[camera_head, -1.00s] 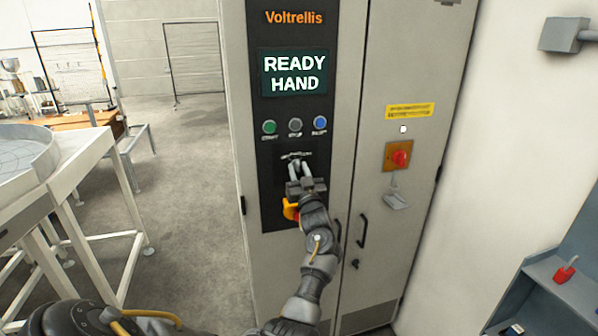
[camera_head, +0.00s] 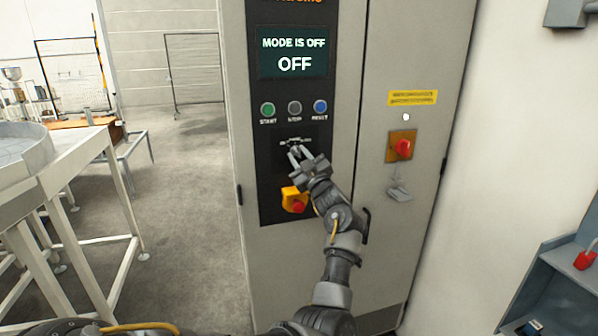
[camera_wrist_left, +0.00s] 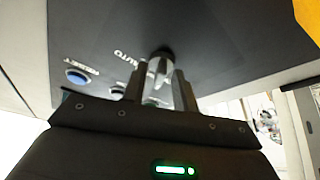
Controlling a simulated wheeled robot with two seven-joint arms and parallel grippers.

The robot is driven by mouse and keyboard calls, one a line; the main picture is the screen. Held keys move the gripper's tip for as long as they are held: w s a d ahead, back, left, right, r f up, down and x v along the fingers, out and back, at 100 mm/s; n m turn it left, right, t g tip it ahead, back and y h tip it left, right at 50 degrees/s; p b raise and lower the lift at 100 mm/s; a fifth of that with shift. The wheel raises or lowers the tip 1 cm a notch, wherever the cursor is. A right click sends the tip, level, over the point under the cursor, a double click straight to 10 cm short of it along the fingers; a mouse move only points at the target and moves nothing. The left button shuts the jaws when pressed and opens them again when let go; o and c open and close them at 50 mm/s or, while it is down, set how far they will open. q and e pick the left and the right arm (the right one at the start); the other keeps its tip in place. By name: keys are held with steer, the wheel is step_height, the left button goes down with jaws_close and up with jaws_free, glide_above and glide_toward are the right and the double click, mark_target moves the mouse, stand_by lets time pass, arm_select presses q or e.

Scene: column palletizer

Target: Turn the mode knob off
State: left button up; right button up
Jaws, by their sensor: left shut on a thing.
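The mode knob (camera_wrist_left: 160,66) is on the black control panel (camera_head: 270,170) of the grey cabinet, below the row of buttons. My left gripper (camera_head: 297,152) is at the knob and mostly hides it in the head view. In the left wrist view its two fingers (camera_wrist_left: 157,88) are shut on the knob, one finger on each side. An AUTO label shows beside the knob there. The panel screen (camera_head: 293,52) reads "MODE IS OFF" and "OFF". My right gripper is not in view.
Green start (camera_head: 268,109), grey stop (camera_head: 295,108) and blue reset (camera_head: 320,106) buttons sit above the knob. A red emergency button on a yellow base (camera_head: 293,199) is just below my gripper. A red rotary switch (camera_head: 402,148) is on the right-hand door.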

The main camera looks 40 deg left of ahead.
arm_select(q)
steer(key=n+g+b, duration=0.1)
steer(key=n, duration=0.1)
steer(key=n+g+b, duration=0.1)
steer(key=b, duration=0.1)
steer(key=shift+w+f+n, duration=0.1)
steer(key=shift+f+n, duration=0.1)
steer(key=shift+n, duration=0.2)
steer(key=shift+r+n+g+b, duration=0.2)
steer(key=shift+n+g+b, duration=0.3)
steer(key=shift+n+b, duration=0.45)
steer(key=o, duration=1)
steer(key=shift+c, duration=0.2)
